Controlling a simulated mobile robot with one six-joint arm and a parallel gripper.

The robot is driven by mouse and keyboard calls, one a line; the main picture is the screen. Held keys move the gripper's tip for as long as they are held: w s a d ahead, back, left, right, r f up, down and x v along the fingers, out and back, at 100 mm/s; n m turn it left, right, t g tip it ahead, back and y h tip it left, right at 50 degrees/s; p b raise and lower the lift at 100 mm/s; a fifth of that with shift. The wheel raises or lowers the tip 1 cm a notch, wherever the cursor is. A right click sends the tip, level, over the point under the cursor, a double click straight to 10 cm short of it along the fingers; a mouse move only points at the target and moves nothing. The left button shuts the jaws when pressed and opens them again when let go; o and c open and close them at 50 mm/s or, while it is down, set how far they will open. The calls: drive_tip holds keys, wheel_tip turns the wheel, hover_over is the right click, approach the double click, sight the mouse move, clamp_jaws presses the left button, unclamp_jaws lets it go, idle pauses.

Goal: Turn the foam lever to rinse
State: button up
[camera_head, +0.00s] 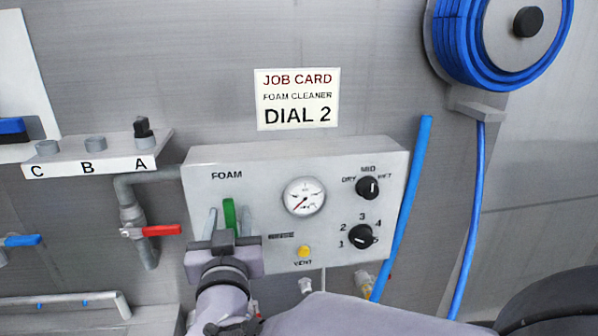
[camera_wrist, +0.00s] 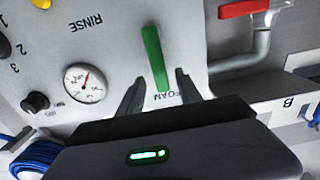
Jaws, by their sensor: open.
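The green foam lever (camera_head: 230,214) is on the front of the grey foam panel (camera_head: 345,168). It stands nearly upright in the head view, its upper end below the FOAM label. The lever (camera_wrist: 153,55) also shows in the wrist view, where the picture is turned over; its end lies by FOAM and the RINSE label (camera_wrist: 84,22) is off to the left. My gripper (camera_head: 229,215) is open, one finger on each side of the lever. In the wrist view, my gripper (camera_wrist: 160,74) has gaps beside the lever; contact cannot be told. My wrist hides the lever's lower part in the head view.
The panel also carries a gauge (camera_head: 304,197), two black knobs and a yellow vent button (camera_head: 304,251). A red-handled valve (camera_head: 158,231) is on the pipe to the left. A blue hose (camera_head: 402,205) runs along the right side. A job card (camera_head: 297,99) hangs above.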

sight(229, 213)
drive_tip(key=shift+x, duration=1.55)
drive_tip(key=shift+c, duration=0.2)
drive_tip(key=shift+a, duration=0.1)
clamp_jaws()
